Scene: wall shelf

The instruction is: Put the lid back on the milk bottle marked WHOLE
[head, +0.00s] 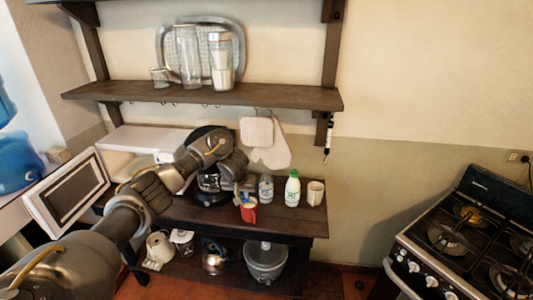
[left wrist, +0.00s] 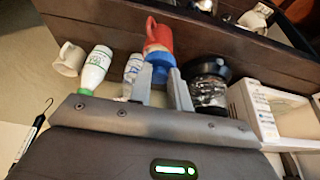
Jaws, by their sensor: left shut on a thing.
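My left gripper (head: 241,188) is above the table by the red mug. In the left wrist view its fingers (left wrist: 163,82) are shut on a blue lid (left wrist: 160,66). Behind the lid in that view is the red mug (left wrist: 159,36); I cannot tell whether they touch. A milk bottle with blue print (head: 265,189) stands just right of the gripper, with no coloured cap visible; it also shows in the left wrist view (left wrist: 133,68), its top partly hidden. A milk bottle with a green cap (head: 292,189) stands right of it. Their lettering is too small to read. My right gripper is out of view.
The red mug (head: 249,211) is near the table's (head: 290,222) front edge. A cream mug (head: 315,193) stands at the right end. A coffee maker (head: 209,185) and an open microwave (head: 130,150) are left. A shelf (head: 210,93) and hanging oven mitts (head: 265,140) are above.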

